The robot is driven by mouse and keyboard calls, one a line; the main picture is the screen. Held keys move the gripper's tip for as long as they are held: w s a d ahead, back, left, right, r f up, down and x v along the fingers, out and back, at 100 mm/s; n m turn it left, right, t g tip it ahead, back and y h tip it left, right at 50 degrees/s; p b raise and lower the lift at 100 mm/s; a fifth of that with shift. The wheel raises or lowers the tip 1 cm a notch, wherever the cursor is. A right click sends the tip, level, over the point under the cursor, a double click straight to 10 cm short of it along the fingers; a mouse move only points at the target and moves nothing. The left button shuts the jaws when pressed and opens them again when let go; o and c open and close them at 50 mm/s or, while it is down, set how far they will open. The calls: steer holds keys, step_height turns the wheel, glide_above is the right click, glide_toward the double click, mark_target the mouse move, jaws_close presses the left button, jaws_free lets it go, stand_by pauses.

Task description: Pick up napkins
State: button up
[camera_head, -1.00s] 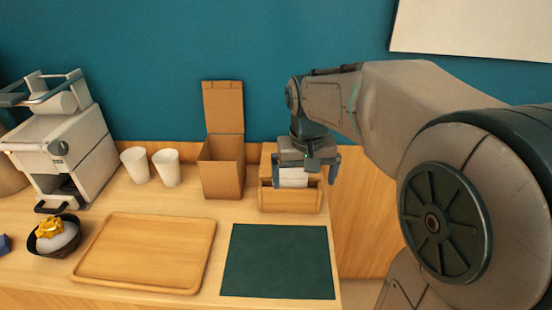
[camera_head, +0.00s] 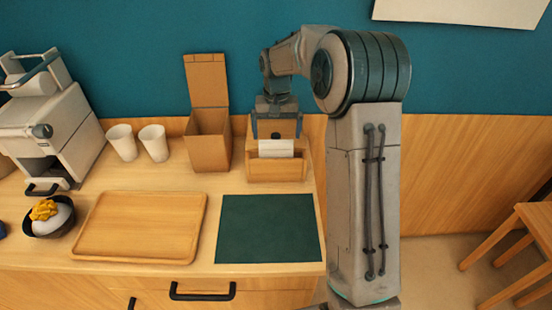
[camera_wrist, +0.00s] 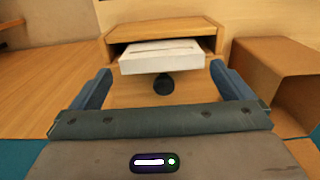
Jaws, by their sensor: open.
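The white napkins (camera_head: 276,148) sit in a wooden napkin holder (camera_head: 276,172) at the back right of the counter. In the wrist view the napkins (camera_wrist: 162,57) lie as a flat white stack in the front of the holder (camera_wrist: 160,27). My gripper (camera_head: 276,137) is open and empty just above and behind the napkins, with its fingers spread to either side of them. In the wrist view the fingers of my gripper (camera_wrist: 160,80) show left and right, apart from the napkins.
An open cardboard box (camera_head: 209,150) stands close left of the holder; it also shows in the wrist view (camera_wrist: 285,75). Two white cups (camera_head: 153,143), a wooden tray (camera_head: 140,195), a dark bowl (camera_head: 49,224), a machine (camera_head: 50,125) and a bare green mat (camera_head: 268,228) share the counter.

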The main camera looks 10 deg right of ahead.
mark_target(276, 149)
step_height(276, 149, down, 8)
steer(key=shift+w+a+r+p, duration=0.1)
steer(key=shift+r+p, duration=0.15)
steer(key=shift+p, duration=0.75)
steer(key=shift+c, duration=0.3)
steer(key=c, duration=0.5)
